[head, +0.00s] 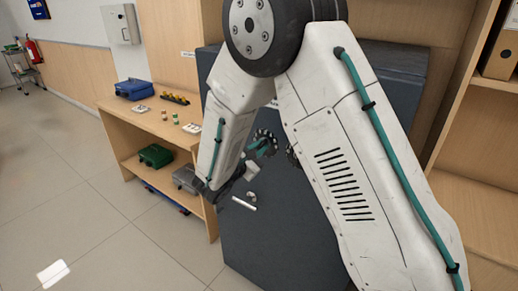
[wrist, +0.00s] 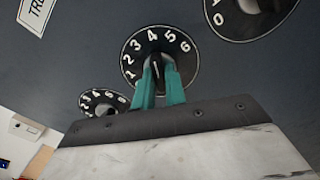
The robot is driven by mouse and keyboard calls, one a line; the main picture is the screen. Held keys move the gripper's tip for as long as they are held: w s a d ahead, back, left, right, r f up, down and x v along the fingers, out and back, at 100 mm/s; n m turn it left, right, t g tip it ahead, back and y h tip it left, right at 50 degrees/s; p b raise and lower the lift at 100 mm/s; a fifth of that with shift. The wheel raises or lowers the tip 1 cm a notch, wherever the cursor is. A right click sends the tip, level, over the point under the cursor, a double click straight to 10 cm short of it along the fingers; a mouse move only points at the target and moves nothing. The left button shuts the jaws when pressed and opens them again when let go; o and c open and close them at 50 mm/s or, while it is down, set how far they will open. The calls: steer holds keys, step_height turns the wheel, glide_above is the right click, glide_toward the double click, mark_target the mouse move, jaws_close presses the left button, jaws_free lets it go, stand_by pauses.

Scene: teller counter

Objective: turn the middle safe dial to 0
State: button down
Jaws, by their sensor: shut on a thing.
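The middle safe dial (wrist: 160,46) is a round black dial with white numbers, 1 to 6 readable around its upper rim. Its lower part is hidden behind my gripper. My gripper (wrist: 158,73) has teal fingers shut on the dial's central knob, one finger on each side. A pale pointer line on the knob points roughly up, near the 4. In the head view my gripper (head: 259,152) is at a dial on the front of the dark safe (head: 285,238), partly covered by my arm.
A second dial (wrist: 103,101) lies lower left and a third (wrist: 244,22) upper right in the wrist view. A pale handle (head: 244,203) is below the dials. A wooden shelf unit (head: 125,125) with boxes stands left of the safe.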

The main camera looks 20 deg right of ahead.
steer(key=shift+n, duration=0.3)
steer(key=n, duration=0.5)
steer(key=shift+n, duration=0.3)
steer(key=n, duration=1.1)
steer(key=shift+r+n, duration=0.1)
steer(key=shift+n, duration=0.3)
steer(key=n, duration=0.6)
steer(key=c, duration=1.4)
jaws_free()
steer(key=shift+c, duration=0.2)
